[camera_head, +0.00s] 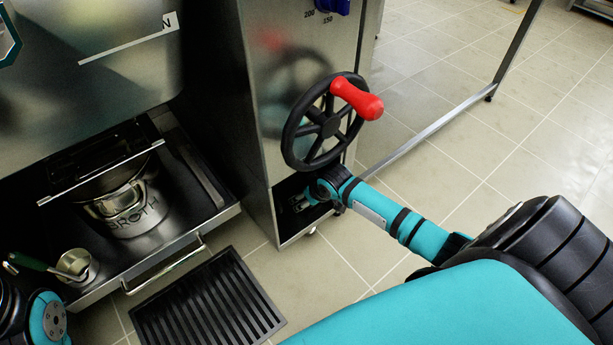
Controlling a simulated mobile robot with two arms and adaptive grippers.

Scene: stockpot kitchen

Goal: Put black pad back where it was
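A black ridged pad (208,305) lies flat on the tiled floor in the lower middle of the head view, in front of the open drawer. My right arm reaches in from the right, and my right gripper (299,203) is at the dark opening low in the steel cabinet, below the black handwheel. Its fingers are small and dark there, so I cannot tell whether they are open or shut. It is well apart from the ridged pad. Part of my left arm shows at the lower left corner, but I cannot make out its gripper.
A black handwheel (297,140) with a red knob (357,98) juts from the steel cabinet (262,60). A pot marked BROTH (133,215) stands on the pulled-out drawer (190,236), with a small metal cup (74,263) near its left front. Floor at right is clear.

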